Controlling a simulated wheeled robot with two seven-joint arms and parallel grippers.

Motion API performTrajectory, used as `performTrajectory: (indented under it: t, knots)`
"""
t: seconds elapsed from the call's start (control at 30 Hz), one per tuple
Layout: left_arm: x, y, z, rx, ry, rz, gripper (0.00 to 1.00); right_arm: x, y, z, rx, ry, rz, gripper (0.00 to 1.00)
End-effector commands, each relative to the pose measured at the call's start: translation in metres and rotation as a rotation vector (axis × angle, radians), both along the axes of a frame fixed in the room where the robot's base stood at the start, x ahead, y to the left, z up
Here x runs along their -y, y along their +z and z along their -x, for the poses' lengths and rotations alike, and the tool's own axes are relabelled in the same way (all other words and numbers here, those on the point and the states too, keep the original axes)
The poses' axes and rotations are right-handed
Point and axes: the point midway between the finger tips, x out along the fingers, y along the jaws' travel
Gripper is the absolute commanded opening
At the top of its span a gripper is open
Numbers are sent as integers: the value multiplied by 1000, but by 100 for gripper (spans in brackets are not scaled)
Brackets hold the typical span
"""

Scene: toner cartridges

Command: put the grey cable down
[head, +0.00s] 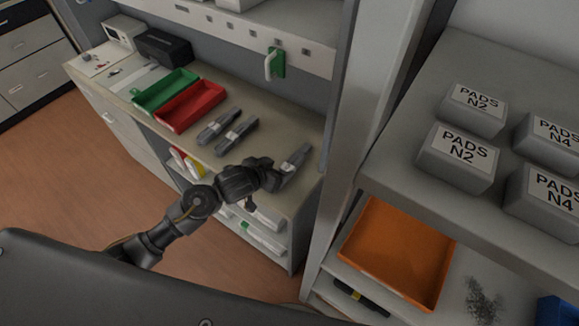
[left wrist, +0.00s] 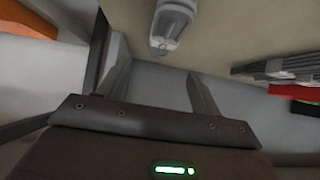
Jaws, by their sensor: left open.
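I cannot make out a grey cable in either view. My left gripper (head: 272,181) is at the front edge of the counter, near its right end. In the left wrist view the two fingers (left wrist: 157,82) are spread apart, with nothing visible between them. A grey toner cartridge with a pale label (head: 297,158) lies on the counter just beyond the gripper; its end shows past the fingers in the left wrist view (left wrist: 172,24), apart from them. My right gripper is not in view.
Two more dark cartridges (head: 237,136) lie to the left on the counter (head: 260,155), beside red (head: 190,106) and green (head: 163,91) trays. A shelf upright (head: 365,110) stands close on the right. An orange tray (head: 398,252) and a dark speckled patch (head: 485,298) are on the lower shelf.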

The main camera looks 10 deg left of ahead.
Motion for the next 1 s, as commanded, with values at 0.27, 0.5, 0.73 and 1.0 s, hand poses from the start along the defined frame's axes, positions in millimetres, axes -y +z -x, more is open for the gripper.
performTrajectory:
  t: [0.27, 0.5, 0.73, 1.0]
  knots:
    - [13, -24, -31, 0, 2, 1, 66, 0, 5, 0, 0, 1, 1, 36]
    - [15, -31, -37, 1, 1, 0, 66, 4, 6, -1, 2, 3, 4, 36]
    - [20, -40, -50, -3, 1, -2, 66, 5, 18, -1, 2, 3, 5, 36]
    - [28, -61, -72, -1, 2, -1, 66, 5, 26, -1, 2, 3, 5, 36]
